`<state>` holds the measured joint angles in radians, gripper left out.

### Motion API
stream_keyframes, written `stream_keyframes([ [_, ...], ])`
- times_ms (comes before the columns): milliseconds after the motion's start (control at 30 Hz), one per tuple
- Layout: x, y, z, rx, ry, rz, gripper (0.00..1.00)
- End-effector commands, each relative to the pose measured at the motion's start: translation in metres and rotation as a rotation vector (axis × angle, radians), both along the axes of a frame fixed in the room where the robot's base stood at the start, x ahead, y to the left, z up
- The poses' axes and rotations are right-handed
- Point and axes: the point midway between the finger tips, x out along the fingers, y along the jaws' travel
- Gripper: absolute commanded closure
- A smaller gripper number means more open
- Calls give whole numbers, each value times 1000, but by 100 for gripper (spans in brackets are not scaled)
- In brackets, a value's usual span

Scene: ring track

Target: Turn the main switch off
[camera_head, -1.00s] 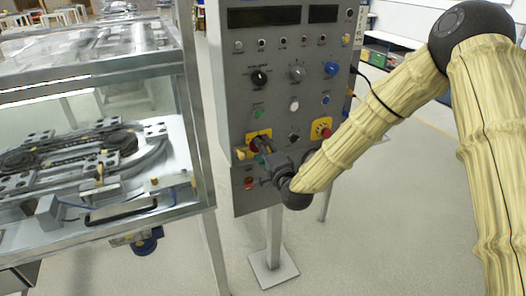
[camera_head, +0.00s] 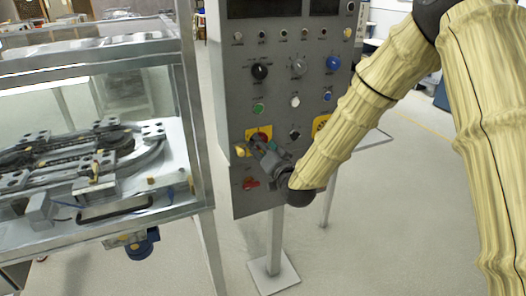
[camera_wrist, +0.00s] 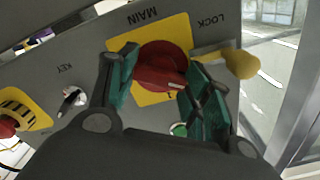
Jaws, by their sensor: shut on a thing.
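The main switch is a red rotary knob on a yellow plate, low on the grey panel in the head view (camera_head: 260,132). In the wrist view its red knob (camera_wrist: 160,67) is close up, beside an upside-down MAIN label. My gripper (camera_wrist: 154,88) has its green-padded fingers on either side of the knob's raised handle and is shut on it. In the head view my gripper (camera_head: 265,146) reaches the switch from the lower right and partly covers it. The handle's exact angle is hard to tell.
A yellow lock (camera_wrist: 241,64) hangs beside the switch. A key switch (camera_wrist: 73,98) and a red button on yellow (camera_wrist: 8,124) are on the other side. Knobs and buttons fill the panel above. A glass-sided track case (camera_head: 95,150) stands close on the left.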

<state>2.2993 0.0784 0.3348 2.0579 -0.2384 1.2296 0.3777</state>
Motion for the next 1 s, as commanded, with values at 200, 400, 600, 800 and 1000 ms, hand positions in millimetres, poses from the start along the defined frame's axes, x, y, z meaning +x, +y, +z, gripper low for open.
stream_keyframes([
  [200,-1,0,-3,-190,-80,1,74],
  [400,-1,0,-3,-344,-145,2,74],
  [600,-1,0,-3,-460,-195,1,74],
  [800,0,-1,-3,-533,-226,1,74],
  [1000,-1,0,-2,-564,-239,1,74],
])
